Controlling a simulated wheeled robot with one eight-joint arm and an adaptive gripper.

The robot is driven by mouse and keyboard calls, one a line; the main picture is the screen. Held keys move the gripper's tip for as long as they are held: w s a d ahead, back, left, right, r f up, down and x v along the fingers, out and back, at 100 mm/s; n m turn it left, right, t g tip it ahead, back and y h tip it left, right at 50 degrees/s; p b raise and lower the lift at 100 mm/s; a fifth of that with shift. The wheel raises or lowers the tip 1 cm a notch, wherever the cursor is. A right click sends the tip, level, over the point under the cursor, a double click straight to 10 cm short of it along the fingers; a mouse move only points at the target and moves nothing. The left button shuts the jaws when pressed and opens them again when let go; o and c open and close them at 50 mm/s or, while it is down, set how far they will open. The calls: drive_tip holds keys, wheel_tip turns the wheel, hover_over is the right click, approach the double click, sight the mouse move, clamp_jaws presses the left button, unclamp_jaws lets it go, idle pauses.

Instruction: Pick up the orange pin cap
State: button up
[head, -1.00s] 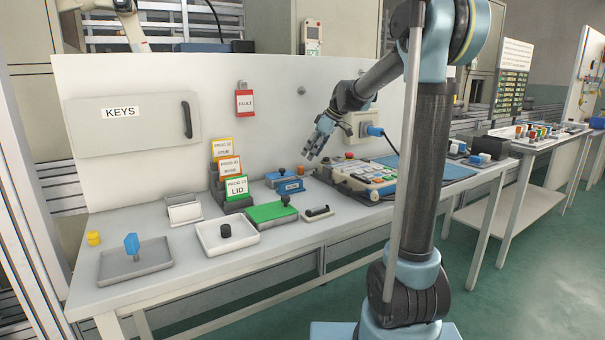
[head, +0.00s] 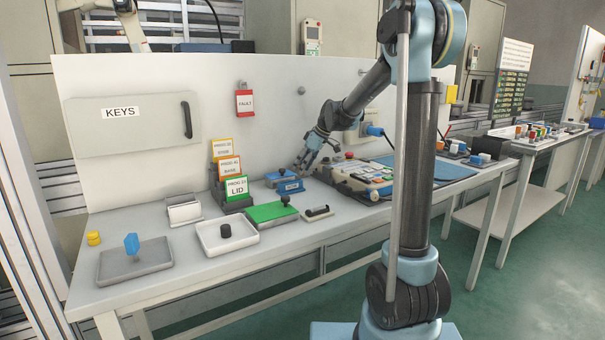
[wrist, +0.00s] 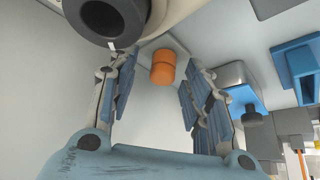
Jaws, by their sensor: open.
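The orange pin cap (wrist: 163,67) shows in the wrist view as a small upright cylinder in two stacked orange sections. It stands on a pale plate between and beyond my gripper's two fingers. My gripper (wrist: 159,84) is open, with one blue-padded finger to each side of the cap and visible gaps on both sides. In the head view my gripper (head: 304,166) points down low over the back of the bench, beside the blue block with a black knob (head: 290,186). I cannot make out the cap in the head view.
The button panel (head: 362,178) stands close to the right of my gripper. A green block (head: 272,212), a white tray (head: 228,247) and program cards (head: 237,188) are on the left. A dark round part (wrist: 103,15) is near the left finger. The upright back panel (head: 270,140) is behind.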

drive_tip(key=c, duration=0.9)
drive_tip(key=shift+o, duration=0.2)
drive_tip(key=shift+r, duration=0.1)
